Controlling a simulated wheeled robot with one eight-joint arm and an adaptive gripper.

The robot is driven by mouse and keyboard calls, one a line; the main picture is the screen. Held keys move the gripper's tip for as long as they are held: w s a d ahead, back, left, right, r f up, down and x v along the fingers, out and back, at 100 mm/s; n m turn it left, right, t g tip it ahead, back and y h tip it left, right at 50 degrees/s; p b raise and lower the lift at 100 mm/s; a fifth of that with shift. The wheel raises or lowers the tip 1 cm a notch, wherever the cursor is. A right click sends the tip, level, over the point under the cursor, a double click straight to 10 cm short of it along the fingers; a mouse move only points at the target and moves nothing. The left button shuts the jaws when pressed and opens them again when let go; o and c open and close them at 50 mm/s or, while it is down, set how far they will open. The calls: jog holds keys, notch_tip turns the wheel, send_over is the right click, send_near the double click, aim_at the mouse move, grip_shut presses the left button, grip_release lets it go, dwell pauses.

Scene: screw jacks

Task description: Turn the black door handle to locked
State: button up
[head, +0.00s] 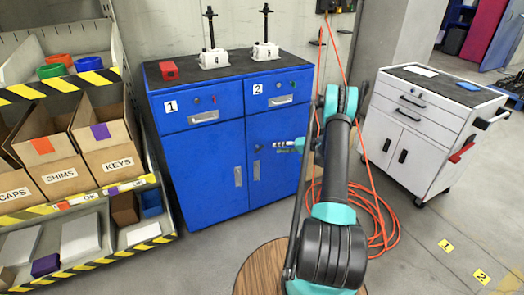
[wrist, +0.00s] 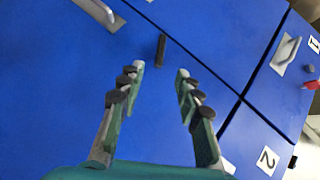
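The black door handle (wrist: 162,50) is a short dark bar on a blue cabinet door. In the wrist view it stands nearly upright in the picture, slanted to the door seams. In the head view it shows as a small dark spot (head: 257,148) on the right door, left of my gripper (head: 285,146). My gripper also shows in the wrist view (wrist: 160,72). Its fingers are apart with nothing between them. The handle lies just beyond the fingertips, about midway between them, and no contact shows. The blue cabinet (head: 215,180) has two drawers labelled 1 and 2 above two doors.
Silver door pulls (head: 238,176) sit near the door seam. Two screw jacks (head: 213,58) and a red block (head: 168,70) stand on the cabinet top. A parts shelf (head: 150,200) is at left, a white tool cart (head: 410,150) at right. An orange hose (head: 385,225) lies on the floor.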

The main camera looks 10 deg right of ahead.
aim_at(260, 149)
jog(key=x, duration=1.3)
jog(key=shift+a, duration=0.15)
grip_shut()
